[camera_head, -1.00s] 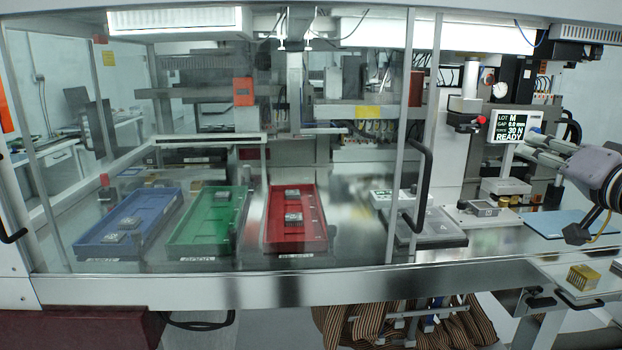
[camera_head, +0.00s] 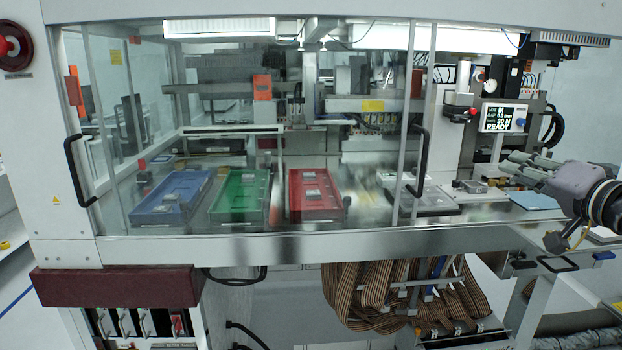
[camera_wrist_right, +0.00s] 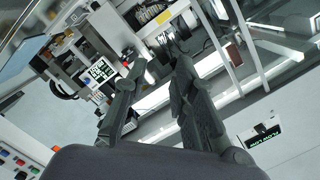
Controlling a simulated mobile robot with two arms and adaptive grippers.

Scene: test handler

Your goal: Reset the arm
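My right gripper (camera_head: 522,168) reaches in from the right edge in the head view, in front of the right end of the machine. Its fingers point left. In the right wrist view the two dark fingers (camera_wrist_right: 160,75) stand apart with nothing held between them. My left gripper does not show in either view.
Behind glass lie a blue tray (camera_head: 150,214), a green tray (camera_head: 227,214) and a red tray (camera_head: 335,208). A display (camera_head: 503,118) reading READY stands behind my right gripper. Black door handles (camera_head: 420,165) stick out. Striped cables (camera_head: 345,290) hang below the machine's front edge.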

